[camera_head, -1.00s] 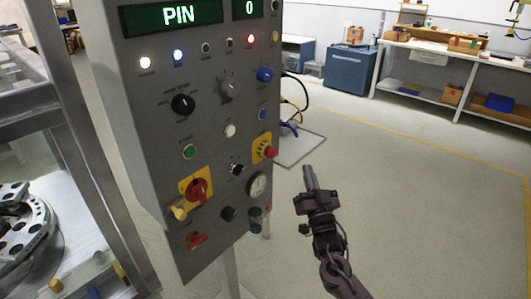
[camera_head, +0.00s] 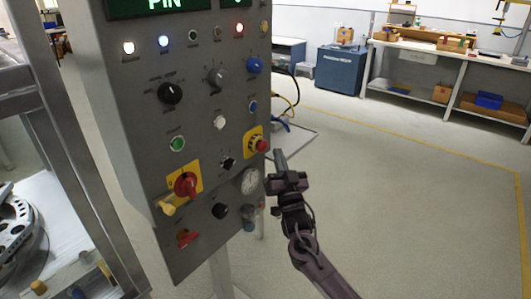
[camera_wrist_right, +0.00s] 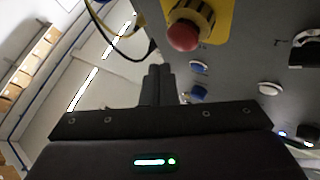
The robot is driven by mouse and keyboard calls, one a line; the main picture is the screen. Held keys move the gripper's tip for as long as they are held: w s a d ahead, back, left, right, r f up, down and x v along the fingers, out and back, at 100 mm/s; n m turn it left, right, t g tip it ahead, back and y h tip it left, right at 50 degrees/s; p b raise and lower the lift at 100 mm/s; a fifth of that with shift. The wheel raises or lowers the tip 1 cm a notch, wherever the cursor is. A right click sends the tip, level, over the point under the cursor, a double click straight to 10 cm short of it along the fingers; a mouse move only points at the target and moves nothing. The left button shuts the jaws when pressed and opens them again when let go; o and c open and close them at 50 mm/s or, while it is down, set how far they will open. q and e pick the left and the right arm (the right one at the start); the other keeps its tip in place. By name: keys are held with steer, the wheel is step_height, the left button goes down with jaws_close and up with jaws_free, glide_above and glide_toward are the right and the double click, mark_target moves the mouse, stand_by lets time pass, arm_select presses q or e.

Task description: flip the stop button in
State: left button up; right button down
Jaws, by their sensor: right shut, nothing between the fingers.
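The stop button is a red mushroom knob (camera_head: 262,145) on a yellow plate at the right edge of the grey control panel (camera_head: 200,120). In the right wrist view the red knob (camera_wrist_right: 184,36) stands out from its yellow plate (camera_wrist_right: 212,18), above and right of the fingers. My right gripper (camera_head: 280,158) is shut and empty, just right of and slightly below the knob in the head view, apart from it. Its closed fingers (camera_wrist_right: 159,84) also show in the right wrist view. My left gripper is in neither view.
A red rotary switch (camera_head: 186,184) on a yellow plate, a gauge (camera_head: 250,181), a blue button (camera_head: 253,107) and a white button (camera_head: 219,122) sit near the stop button. A metal frame (camera_head: 75,130) stands left. The floor right of the panel is clear.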

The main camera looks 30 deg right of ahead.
mark_target(268, 144)
steer(key=shift+w+a, duration=0.25)
steer(key=shift+w, duration=0.35)
stand_by(1.5)
steer(key=shift+w+b, duration=0.15)
steer(key=shift+b, duration=0.15)
steer(key=shift+w+a, duration=0.15)
steer(key=shift+w, duration=0.1)
steer(key=shift+w+a+b, duration=0.2)
steer(key=shift+w+b, duration=0.15)
steer(key=shift+w, duration=0.1)
stand_by(0.7)
steer(key=shift+s+r, duration=0.1)
steer(key=shift+s+d+p, duration=0.35)
steer(key=shift+s+p, duration=0.15)
steer(key=shift+s, duration=0.25)
